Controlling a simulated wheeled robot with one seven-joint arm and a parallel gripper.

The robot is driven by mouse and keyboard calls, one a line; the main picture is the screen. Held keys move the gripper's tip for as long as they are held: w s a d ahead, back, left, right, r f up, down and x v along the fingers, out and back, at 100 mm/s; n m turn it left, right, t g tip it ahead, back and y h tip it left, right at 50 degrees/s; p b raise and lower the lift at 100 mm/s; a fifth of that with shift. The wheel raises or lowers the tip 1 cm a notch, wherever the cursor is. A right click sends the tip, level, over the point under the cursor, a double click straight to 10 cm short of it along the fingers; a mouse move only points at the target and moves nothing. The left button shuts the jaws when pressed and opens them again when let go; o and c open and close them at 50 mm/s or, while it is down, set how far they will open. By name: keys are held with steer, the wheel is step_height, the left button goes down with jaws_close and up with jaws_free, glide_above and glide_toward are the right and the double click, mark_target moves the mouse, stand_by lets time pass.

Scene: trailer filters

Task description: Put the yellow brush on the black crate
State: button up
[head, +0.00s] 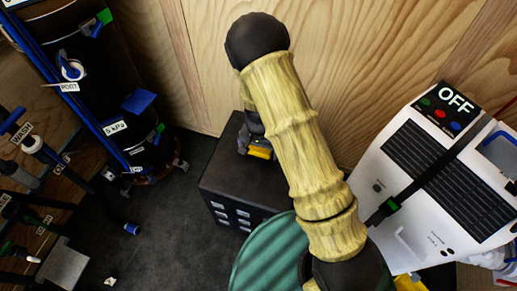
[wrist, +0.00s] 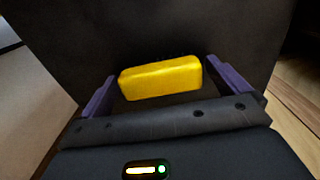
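The yellow brush (wrist: 160,78) shows in the wrist view as a yellow block against the dark top of the black crate (wrist: 150,30). My gripper (wrist: 160,67) has its two purple fingers apart, one beyond each end of the brush. A gap shows between the brush and the right finger. In the head view the black crate (head: 225,191) stands on the floor by the wooden wall. The yellow brush (head: 260,153) shows at its top, next to my gripper (head: 250,146). My arm hides part of both.
A green round surface (head: 258,255) lies in front of the crate. A white machine marked OFF (head: 430,175) stands at the right. A dark tank with blue pipes (head: 110,80) stands at the left. Dark floor (head: 165,215) is clear left of the crate.

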mark_target(259, 149)
step_height(259, 149, up, 12)
steer(key=p, duration=0.4)
steer(key=shift+r, duration=0.1)
stand_by(0.6)
steer(key=s+d+r+n+t, duration=0.2)
steer(key=s+d+r+n, duration=0.2)
steer(key=s+d+r, duration=0.8)
step_height(259, 149, up, 3)
steer(key=shift+s+d+r+t, duration=0.2)
steer(key=shift+s+d+t, duration=0.1)
steer(key=shift+d, duration=0.5)
